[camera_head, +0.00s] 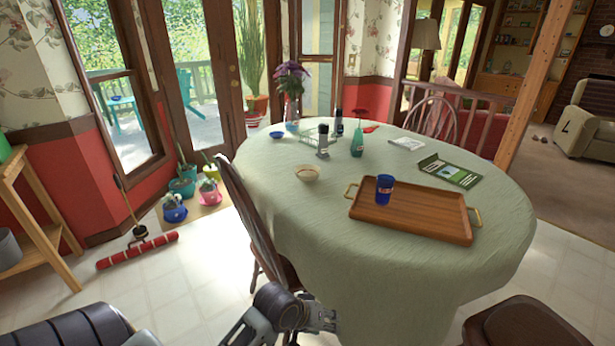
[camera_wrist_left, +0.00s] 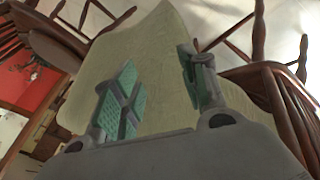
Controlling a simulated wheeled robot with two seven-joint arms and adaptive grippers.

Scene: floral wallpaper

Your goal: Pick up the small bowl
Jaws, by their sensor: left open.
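A small cream bowl (camera_head: 307,173) stands upright on the left half of the cloth-covered table (camera_head: 300,215) in the head view. A smaller-looking blue bowl (camera_head: 277,135) stands farther back, near the table's far left edge. My left gripper (camera_head: 322,318) is low at the bottom of the head view, in front of the table and well apart from both bowls. In the left wrist view its green-padded fingers (camera_wrist_left: 160,88) are spread with nothing between them, and the pale tablecloth is behind them. No bowl shows in that view. My right gripper is out of view.
A wooden tray (camera_head: 410,218) with a blue cup (camera_head: 384,189) lies right of the cream bowl. A chair (camera_head: 250,215) stands against the table's left side. The cloth around the cream bowl is clear.

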